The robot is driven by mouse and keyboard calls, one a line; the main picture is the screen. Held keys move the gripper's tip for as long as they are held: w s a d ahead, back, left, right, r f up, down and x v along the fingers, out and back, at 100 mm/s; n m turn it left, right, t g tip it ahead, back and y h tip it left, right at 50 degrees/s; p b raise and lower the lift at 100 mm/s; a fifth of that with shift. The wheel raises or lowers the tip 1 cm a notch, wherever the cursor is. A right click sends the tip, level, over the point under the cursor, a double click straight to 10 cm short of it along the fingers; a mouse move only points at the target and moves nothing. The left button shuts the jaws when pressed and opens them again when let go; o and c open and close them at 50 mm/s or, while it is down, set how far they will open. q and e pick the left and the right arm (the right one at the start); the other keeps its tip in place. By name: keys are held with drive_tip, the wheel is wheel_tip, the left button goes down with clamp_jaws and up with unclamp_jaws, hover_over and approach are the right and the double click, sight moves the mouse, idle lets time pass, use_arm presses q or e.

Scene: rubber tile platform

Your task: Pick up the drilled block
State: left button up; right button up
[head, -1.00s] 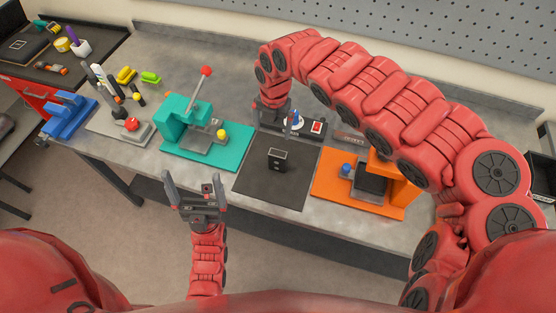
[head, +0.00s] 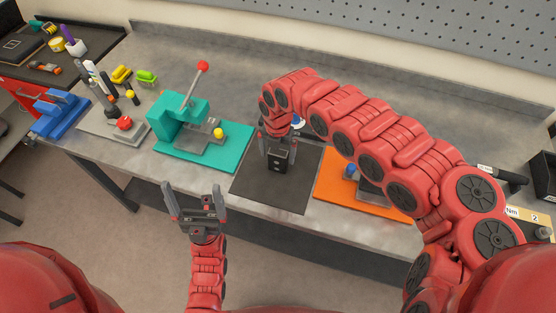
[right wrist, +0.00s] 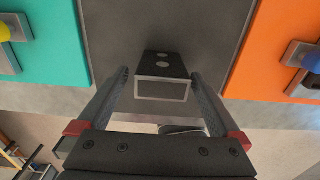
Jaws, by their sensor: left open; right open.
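The drilled block (head: 278,162) is a small dark block on the black rubber mat (head: 262,192). In the right wrist view the block (right wrist: 162,78) shows two round holes in its dark face and a paler grey end. My right gripper (head: 278,146) is open over the block. In the right wrist view its fingers (right wrist: 160,76) lie on either side of the block, with visible gaps. My left gripper (head: 193,200) is open and empty, in front of the bench's near edge and away from the block.
A teal fixture (head: 205,155) with a red-knobbed lever stands left of the mat. An orange fixture (head: 350,200) lies to the right, partly hidden by my right arm. A grey base with a red knob (head: 124,123) and a blue fixture (head: 60,112) are further left.

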sight(278, 162)
wheel_tip(278, 162, down, 4)
drive_tip(key=shift+s+r+p, duration=0.15)
drive_tip(key=shift+r+p, duration=0.05)
drive_tip(key=shift+p, duration=0.45)
drive_tip(key=shift+d+f, duration=0.1)
drive_tip(key=shift+f, duration=0.4)
clamp_jaws()
